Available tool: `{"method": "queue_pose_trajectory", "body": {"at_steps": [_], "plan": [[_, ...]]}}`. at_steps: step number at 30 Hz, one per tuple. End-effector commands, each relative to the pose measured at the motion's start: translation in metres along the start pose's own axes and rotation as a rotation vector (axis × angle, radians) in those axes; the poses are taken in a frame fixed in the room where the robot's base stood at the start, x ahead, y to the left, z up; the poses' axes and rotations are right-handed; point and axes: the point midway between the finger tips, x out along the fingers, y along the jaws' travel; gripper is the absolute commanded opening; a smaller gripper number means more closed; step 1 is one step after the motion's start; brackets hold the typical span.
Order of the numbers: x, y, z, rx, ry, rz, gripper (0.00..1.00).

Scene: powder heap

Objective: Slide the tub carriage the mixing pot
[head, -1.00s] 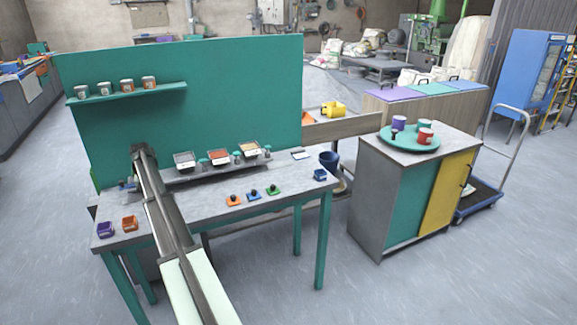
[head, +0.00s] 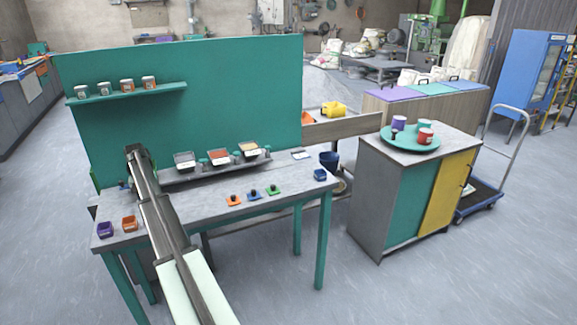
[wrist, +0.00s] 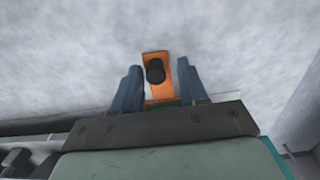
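The tub carriage is a low grey tray (head: 201,171) at the back of the bench. In the wrist view, my gripper (wrist: 159,76) is open. Its two dark blue fingers stand either side of an orange tab (wrist: 158,66) with a black knob; contact cannot be told. In the head view my arm hides most of my gripper. A dark blue pot (head: 329,160) stands by the bench's right end; whether it is the mixing pot is unclear.
Orange, blue and green knobbed pieces (head: 253,194) lie on the bench front. Purple (head: 105,230) and orange (head: 129,223) boxes sit front left, a blue box (head: 320,175) at right. A teal back panel (head: 230,90) with a jar shelf (head: 130,92) rises behind.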

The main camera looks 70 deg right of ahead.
Motion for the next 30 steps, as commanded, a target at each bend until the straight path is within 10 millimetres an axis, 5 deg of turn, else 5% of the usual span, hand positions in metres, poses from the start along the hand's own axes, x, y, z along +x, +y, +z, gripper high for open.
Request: {"method": "queue_pose_trajectory", "body": {"at_steps": [8, 30], "plan": [[-0.007, 0.001, 0.0, 0.001, 0.0, 0.001, 0.43], [-0.065, 0.001, 0.0, 0.001, 0.0, 0.002, 0.43]]}}
